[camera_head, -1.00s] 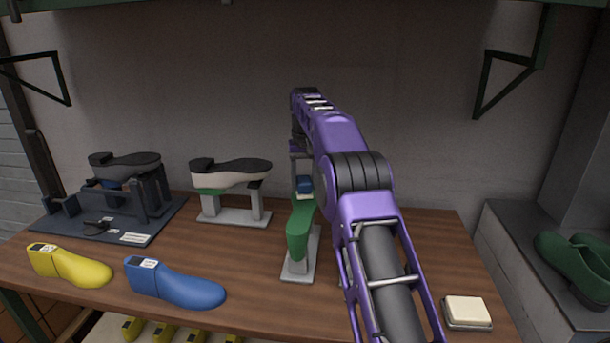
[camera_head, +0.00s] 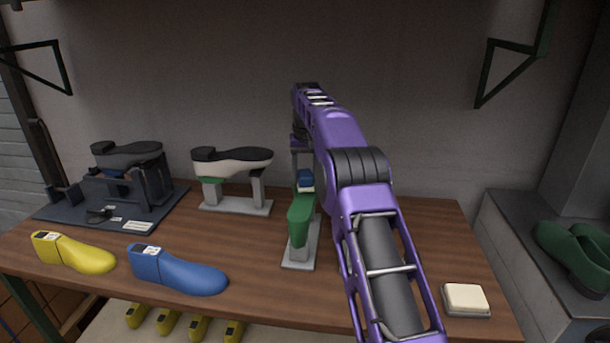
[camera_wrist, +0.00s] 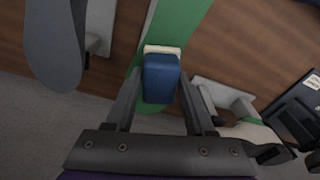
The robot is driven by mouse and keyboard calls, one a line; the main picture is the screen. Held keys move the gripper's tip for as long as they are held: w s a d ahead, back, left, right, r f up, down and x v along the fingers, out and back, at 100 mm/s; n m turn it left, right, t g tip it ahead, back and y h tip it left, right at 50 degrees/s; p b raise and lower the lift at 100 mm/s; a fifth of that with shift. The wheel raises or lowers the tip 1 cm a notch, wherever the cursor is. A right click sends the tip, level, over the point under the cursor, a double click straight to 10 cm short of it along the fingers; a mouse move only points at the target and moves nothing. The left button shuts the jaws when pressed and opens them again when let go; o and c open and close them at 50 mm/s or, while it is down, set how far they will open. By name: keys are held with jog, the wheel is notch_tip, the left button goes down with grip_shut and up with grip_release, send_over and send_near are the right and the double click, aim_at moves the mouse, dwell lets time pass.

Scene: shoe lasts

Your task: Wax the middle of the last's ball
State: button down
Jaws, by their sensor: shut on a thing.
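The green last (camera_head: 301,222) lies sole-up on a grey stand (camera_head: 300,258) in the middle of the bench. It also shows as a green strip in the wrist view (camera_wrist: 178,22). My gripper (camera_wrist: 158,84) is shut on a blue block with a cream underside (camera_wrist: 161,78). In the head view the blue block (camera_head: 305,180) is over the far part of the green last. I cannot tell whether its cream face touches the last. The block and fingers hide part of the last's surface in the wrist view.
A cream pad in a grey tray (camera_head: 466,298) is at the bench's right front. A yellow last (camera_head: 75,252) and a blue last (camera_head: 178,271) lie at the left front. A soled white last on a stand (camera_head: 232,162) and a dark fixture (camera_head: 125,190) stand behind them.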

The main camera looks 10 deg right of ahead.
aim_at(300, 210)
jog(key=shift+f+b, duration=0.5)
jog(key=shift+f, duration=0.45)
jog(key=shift+r+p, duration=0.2)
jog(key=shift+p, duration=0.4)
jog(key=shift+s+f+b, duration=0.1)
jog(key=shift+f+b, duration=0.1)
jog(key=shift+b, duration=0.1)
jog(key=shift+s+a+f+b, duration=0.15)
jog(key=shift+s+b, duration=0.25)
jog(key=shift+b, duration=0.5)
jog(key=s+b, duration=0.2)
jog(key=b, duration=0.1)
jog(key=shift+s+a+r, duration=0.2)
jog(key=shift+a, duration=0.2)
jog(key=s+b, duration=0.2)
jog(key=shift+a+f+b, duration=0.2)
jog(key=shift+a+b, duration=0.15)
jog(key=shift+b, duration=0.05)
jog(key=shift+s+a+b, duration=0.25)
jog(key=shift+s+b, duration=0.5)
jog(key=shift+s, duration=0.1)
jog(key=shift+s+a+b, duration=0.25)
jog(key=shift+s+b, duration=0.45)
jog(key=shift+s, duration=0.15)
jog(key=shift+s+a+r, duration=0.15)
jog(key=shift+s, duration=0.25)
jog(key=shift+s+a+r, duration=0.15)
jog(key=shift+s, duration=0.2)
jog(key=shift+p, duration=0.3)
